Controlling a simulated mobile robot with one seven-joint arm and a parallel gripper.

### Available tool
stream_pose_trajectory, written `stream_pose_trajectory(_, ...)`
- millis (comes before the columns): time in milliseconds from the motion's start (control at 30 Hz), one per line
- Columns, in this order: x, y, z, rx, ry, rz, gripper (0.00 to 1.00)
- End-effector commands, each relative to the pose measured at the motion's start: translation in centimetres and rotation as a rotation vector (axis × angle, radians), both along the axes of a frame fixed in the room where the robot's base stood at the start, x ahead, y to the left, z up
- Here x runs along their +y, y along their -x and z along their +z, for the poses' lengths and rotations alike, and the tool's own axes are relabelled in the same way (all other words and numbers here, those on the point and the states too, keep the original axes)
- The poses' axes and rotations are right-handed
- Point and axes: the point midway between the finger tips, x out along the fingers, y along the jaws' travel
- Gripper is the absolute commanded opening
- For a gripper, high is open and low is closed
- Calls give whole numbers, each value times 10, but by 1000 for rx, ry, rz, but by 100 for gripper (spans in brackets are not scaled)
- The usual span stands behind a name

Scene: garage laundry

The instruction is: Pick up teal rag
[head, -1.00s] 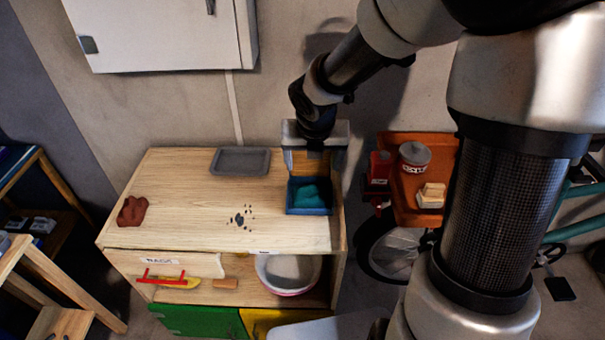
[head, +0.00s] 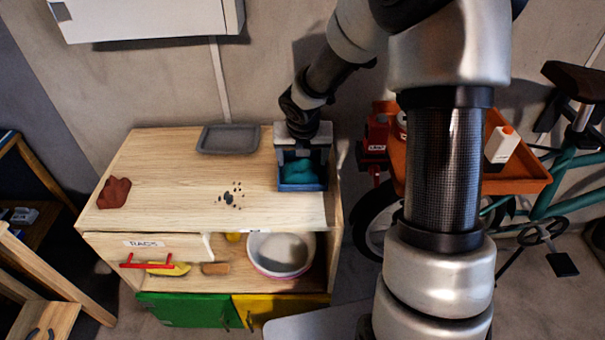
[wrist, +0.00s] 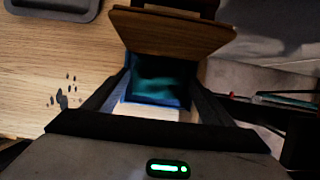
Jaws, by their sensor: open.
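The teal rag (head: 300,171) lies in a small blue tray (head: 302,187) at the right end of the wooden cabinet top. It also shows in the wrist view as a dark teal patch (wrist: 160,78) inside the blue tray, between my two fingers. My gripper (head: 303,165) is open and points down over the tray, with its fingers on either side of the rag. I cannot tell how far the fingertips reach into the tray. A brown wooden panel (wrist: 172,32) stands across the far side of the rag in the wrist view.
A dark red rag (head: 114,193) lies at the left of the cabinet top (head: 170,190). Dark crumbs (head: 231,196) lie left of the blue tray, and a grey tray (head: 233,138) sits at the back.

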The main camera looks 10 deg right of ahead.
Motion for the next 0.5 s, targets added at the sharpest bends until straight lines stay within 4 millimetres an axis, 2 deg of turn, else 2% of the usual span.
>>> stream_pose_trajectory(67, -1, -3, -10, 1, 0, -1, 77)
stream_pose_trajectory(300, -1, -4, -9, 0, 1, -1, 75)
stream_pose_trajectory(433, -1, -4, -9, 0, 1, -1, 53)
stream_pose_trajectory(500, -1, -4, -9, -1, 1, -1, 45)
